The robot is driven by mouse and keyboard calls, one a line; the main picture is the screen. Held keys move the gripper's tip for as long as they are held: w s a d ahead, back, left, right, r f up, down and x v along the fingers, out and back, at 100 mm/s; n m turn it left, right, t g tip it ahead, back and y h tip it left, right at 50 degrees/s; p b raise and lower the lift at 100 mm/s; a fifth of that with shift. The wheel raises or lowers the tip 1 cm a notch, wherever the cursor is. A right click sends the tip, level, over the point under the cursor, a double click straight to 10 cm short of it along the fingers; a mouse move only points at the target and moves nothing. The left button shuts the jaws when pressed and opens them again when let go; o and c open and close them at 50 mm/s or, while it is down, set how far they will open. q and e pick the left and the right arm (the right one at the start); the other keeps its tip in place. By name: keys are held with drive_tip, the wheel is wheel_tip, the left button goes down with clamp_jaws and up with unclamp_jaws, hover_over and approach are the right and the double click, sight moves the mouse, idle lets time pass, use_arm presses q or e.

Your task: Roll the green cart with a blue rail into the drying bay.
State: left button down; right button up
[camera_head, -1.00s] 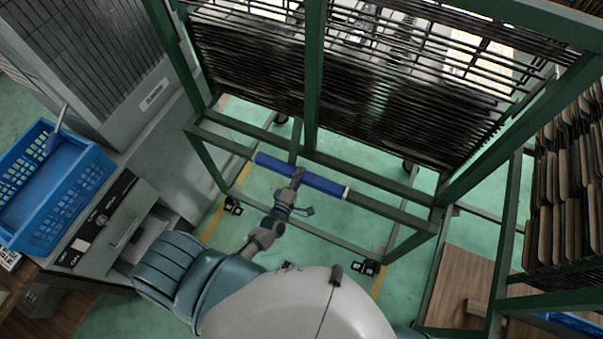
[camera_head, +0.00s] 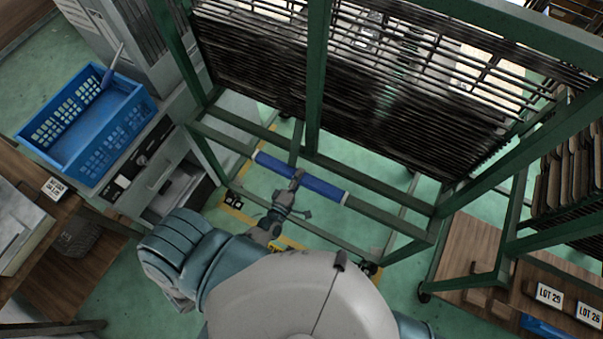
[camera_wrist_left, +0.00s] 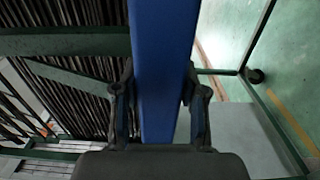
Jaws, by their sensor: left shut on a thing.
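The green cart (camera_head: 313,75) stands in front of me, a tall frame with many dark slats or panels stacked in it. Its blue rail (camera_head: 322,187) runs across the near lower bar. My left gripper (camera_head: 297,178) is shut on the blue rail near its middle. In the left wrist view the blue rail (camera_wrist_left: 163,60) passes between the two fingers of the left gripper (camera_wrist_left: 161,120). My right gripper is not in view. I cannot make out the drying bay for certain.
A blue basket (camera_head: 88,128) sits on a grey cabinet at the left. A wooden shelf (camera_head: 28,185) is at the lower left. Another green rack with panels (camera_head: 570,165) and a wooden board (camera_head: 470,260) with lot signs stand close at the right. Green floor with yellow lines lies below.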

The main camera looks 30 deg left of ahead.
use_arm(q)
drive_tip(key=shift+s+a, duration=0.25)
drive_tip(key=shift+s, duration=0.05)
drive_tip(key=shift+f, duration=0.1)
drive_tip(key=c, duration=0.6)
unclamp_jaws()
drive_tip(key=shift+a, duration=0.1)
drive_tip(key=s, duration=1.2)
drive_tip(key=shift+a, duration=0.3)
drive_tip(key=shift+d, duration=0.1)
